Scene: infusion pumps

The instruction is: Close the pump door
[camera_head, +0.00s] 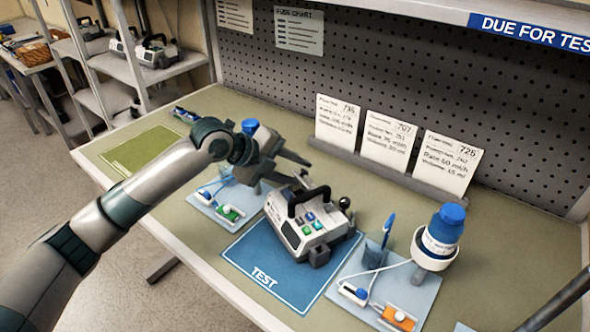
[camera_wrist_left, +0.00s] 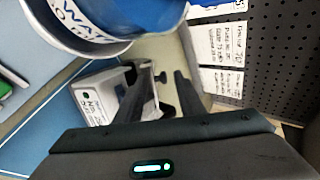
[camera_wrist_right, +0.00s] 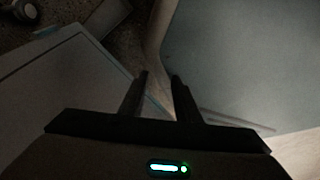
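The white pump (camera_head: 310,228) sits on the blue TEST mat (camera_head: 245,262), with a black handle, coloured buttons and a black knob (camera_head: 344,203) at its right. I cannot clearly make out its door or how far open it is. My left gripper (camera_head: 300,176) is open and empty, just behind and above the pump's handle, apparently apart from it. In the left wrist view the open fingers (camera_wrist_left: 160,92) are beside the pump's white body (camera_wrist_left: 100,92). My right gripper (camera_wrist_right: 160,85) is open and empty, away from the pump; the head view does not show it.
A blue-capped bottle (camera_head: 442,229) stands in a white holder on the right tray (camera_head: 415,300), with an orange clip (camera_head: 398,318). A left tray (camera_head: 204,207) holds a green clip (camera_head: 231,213). Cards (camera_head: 389,143) line the pegboard. A green mat (camera_head: 140,152) is clear.

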